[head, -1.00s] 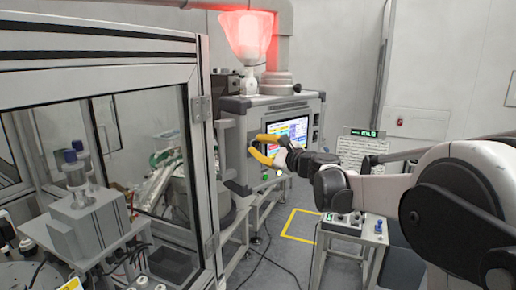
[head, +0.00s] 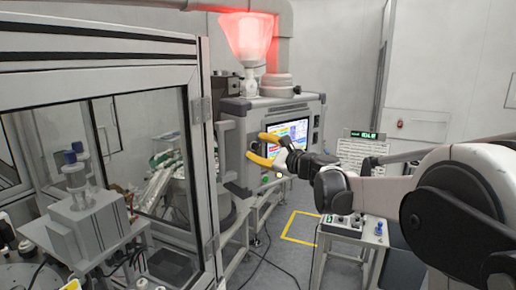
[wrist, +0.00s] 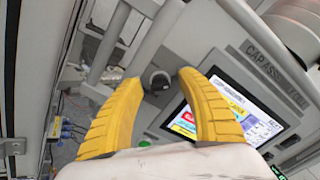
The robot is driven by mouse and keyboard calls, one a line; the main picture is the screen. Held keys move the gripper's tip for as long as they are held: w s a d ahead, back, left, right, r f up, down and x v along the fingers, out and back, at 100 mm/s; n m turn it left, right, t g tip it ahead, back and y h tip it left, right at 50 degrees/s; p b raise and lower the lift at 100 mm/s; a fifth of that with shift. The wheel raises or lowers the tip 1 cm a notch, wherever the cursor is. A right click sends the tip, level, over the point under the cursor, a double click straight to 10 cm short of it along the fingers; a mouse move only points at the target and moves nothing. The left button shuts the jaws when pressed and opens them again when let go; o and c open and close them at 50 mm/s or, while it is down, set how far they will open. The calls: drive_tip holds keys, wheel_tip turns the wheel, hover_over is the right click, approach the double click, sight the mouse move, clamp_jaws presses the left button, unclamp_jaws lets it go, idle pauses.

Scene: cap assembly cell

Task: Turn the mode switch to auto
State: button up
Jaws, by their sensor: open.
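The control panel (head: 237,170) stands ahead, a grey box with a lit screen (head: 290,131). In the wrist view a dark round knob (wrist: 157,79) on the panel face, beside the lit screen (wrist: 222,112), looks like the mode switch. Its pointer and labels are too small to read. My gripper (head: 256,145) is open in front of the panel, with its two yellow fingers spread. In the wrist view the open fingers (wrist: 158,77) lie either side of the knob. I cannot tell whether they touch it. In the head view the fingers hide the knob.
A glass-walled machine enclosure (head: 203,150) stands close on the left. A red-lit hopper (head: 248,38) is above the panel. A small table with a control box (head: 345,222) stands below my arm. A yellow floor marking (head: 302,226) and a dark cable lie on the floor.

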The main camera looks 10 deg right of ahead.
drive_tip(key=shift+s+d, duration=0.1)
drive_tip(key=v, duration=1.1)
drive_tip(key=shift+s, duration=0.35)
drive_tip(key=shift+d, duration=0.15)
drive_tip(key=s+a+f+n+g+h+b, duration=0.1)
drive_tip(key=s+a+f+n+g+b, duration=0.1)
drive_tip(key=s+a+f+n+b, duration=0.45)
drive_tip(key=s+a+f+n+g+h+b, duration=0.1)
drive_tip(key=s+f+g+b, duration=0.2)
drive_tip(key=f, duration=0.7)
drive_tip(key=s+a+f+n+g+b, duration=0.1)
drive_tip(key=s+a+f+n+b, duration=0.3)
drive_tip(key=s+f, duration=0.4)
drive_tip(key=s+d+f+n+g+h+b, duration=0.1)
drive_tip(key=s+d+f+n+h+b, duration=0.2)
drive_tip(key=f, duration=0.8)
drive_tip(key=s+d+f+n+g+h+b, duration=0.1)
drive_tip(key=s+d+f+n+h+b, duration=0.2)
drive_tip(key=s+f+n+b, duration=0.4)
drive_tip(key=s+f+b, duration=0.1)
drive_tip(key=s+f, duration=0.2)
drive_tip(key=shift+s+f+g, duration=0.4)
